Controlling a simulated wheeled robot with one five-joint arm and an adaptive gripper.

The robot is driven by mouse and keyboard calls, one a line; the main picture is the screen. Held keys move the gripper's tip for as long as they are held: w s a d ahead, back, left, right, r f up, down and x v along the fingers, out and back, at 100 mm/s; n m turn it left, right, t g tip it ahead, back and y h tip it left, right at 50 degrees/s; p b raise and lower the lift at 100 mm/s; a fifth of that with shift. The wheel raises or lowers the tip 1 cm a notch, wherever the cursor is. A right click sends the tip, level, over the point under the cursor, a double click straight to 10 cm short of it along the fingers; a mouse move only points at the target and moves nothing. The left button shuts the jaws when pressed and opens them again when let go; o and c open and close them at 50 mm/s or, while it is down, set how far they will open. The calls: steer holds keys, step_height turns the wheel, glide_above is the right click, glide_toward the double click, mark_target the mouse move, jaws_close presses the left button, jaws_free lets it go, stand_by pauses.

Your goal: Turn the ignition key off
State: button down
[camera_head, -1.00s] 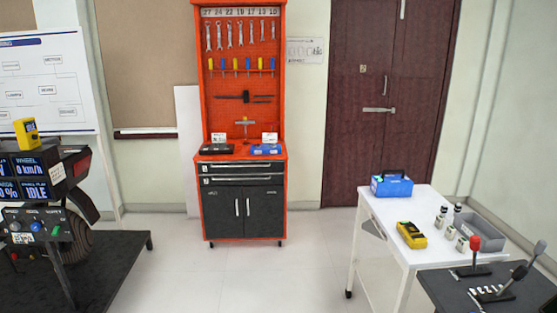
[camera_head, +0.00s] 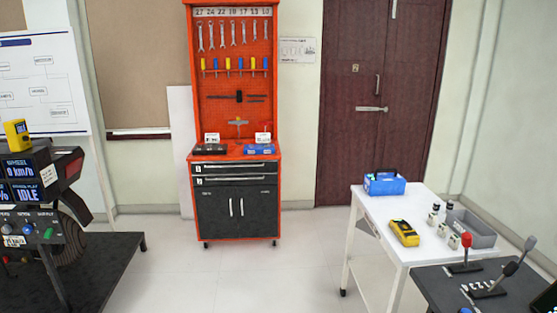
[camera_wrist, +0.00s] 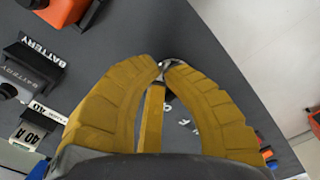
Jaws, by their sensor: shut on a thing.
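In the wrist view, my gripper (camera_wrist: 163,68) has two yellow ribbed fingers that meet at their tips. A small silvery metal piece (camera_wrist: 172,63) shows at the tips, over a dark grey panel (camera_wrist: 215,45). It looks like the key, but the fingers hide most of it. White letters (camera_wrist: 190,125) are partly visible between and under the fingers. The key's angle cannot be read. My gripper is not seen in the head view.
In the wrist view, a BATTERY label (camera_wrist: 38,62) and a 40 A label (camera_wrist: 27,136) lie left. In the head view, a display rig (camera_head: 25,180) stands left, a red tool cabinet (camera_head: 238,150) in the middle, a white table (camera_head: 385,215) and lever panel (camera_head: 440,285) right.

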steer(key=shift+s+d+r, duration=0.1)
steer(key=shift+s+d, duration=0.1)
steer(key=shift+s, duration=0.1)
steer(key=shift+r, duration=0.15)
steer(key=shift+a+r+p, duration=0.1)
steer(key=shift+r+p, duration=2.15)
steer(key=shift+r, duration=0.55)
